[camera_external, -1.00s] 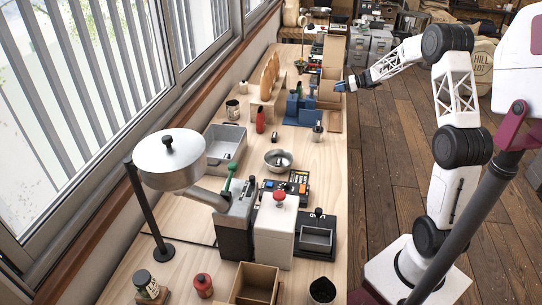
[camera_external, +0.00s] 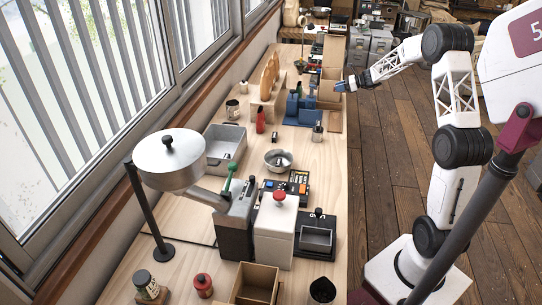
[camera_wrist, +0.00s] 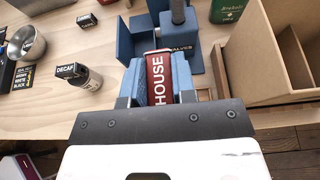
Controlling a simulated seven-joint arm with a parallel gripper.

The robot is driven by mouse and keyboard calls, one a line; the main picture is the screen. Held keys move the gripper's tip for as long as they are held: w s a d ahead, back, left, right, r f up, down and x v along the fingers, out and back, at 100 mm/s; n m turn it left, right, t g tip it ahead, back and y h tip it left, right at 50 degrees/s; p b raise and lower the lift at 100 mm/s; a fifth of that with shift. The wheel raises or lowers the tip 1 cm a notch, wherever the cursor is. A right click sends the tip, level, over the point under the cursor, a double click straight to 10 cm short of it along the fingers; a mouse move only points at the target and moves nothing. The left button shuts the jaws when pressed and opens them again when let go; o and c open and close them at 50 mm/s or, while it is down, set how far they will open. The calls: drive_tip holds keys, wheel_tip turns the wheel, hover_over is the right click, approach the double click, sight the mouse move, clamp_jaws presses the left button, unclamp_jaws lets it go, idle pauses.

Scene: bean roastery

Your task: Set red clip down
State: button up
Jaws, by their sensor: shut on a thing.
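The red clip (camera_wrist: 158,78), with HOUSE in white letters, is between the blue fingers of my gripper (camera_wrist: 158,92) in the wrist view. My gripper is shut on it, and the fingers hide its sides. The clip lies in front of a blue holder marked VALVES; I cannot tell whether it touches anything there. In the external view my gripper (camera_external: 346,86) is at the right edge of the bench, beside blue blocks; the clip is too small to make out there.
A blue holder (camera_wrist: 128,42) stands just beyond the gripper. A cardboard box (camera_wrist: 254,50) stands to the right, with a green tin (camera_wrist: 226,10) behind. A DECAF jar (camera_wrist: 88,80) and a metal bowl (camera_wrist: 26,44) are to the left. Bare bench lies between jar and gripper.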

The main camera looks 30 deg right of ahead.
drive_tip(key=s+a+f+n+g+y, duration=0.2)
drive_tip(key=s+a+f+n, duration=0.15)
drive_tip(key=s+a, duration=1)
drive_tip(key=s+a+f+n+g, duration=0.1)
drive_tip(key=s+a+f+g, duration=0.1)
drive_tip(key=s+a, duration=0.6)
drive_tip(key=s+a+f+n+g+y, duration=0.1)
drive_tip(key=s+a, duration=0.7)
drive_tip(key=s, duration=1)
drive_tip(key=s+a+f+n+g, duration=0.3)
drive_tip(key=s+a+f, duration=0.3)
drive_tip(key=s, duration=0.8)
drive_tip(key=a+g, duration=0.1)
drive_tip(key=a, duration=0.1)
drive_tip(key=shift+a+f+g+y, duration=0.3)
drive_tip(key=shift+a+y, duration=0.05)
drive_tip(key=shift+y, duration=0.05)
drive_tip(key=shift+w+n, duration=0.1)
drive_tip(key=shift+n, duration=0.15)
hover_over(325, 186)
drive_tip(key=shift+f, duration=0.75)
drive_tip(key=shift+f, duration=1.75)
drive_tip(key=shift+f, duration=0.1)
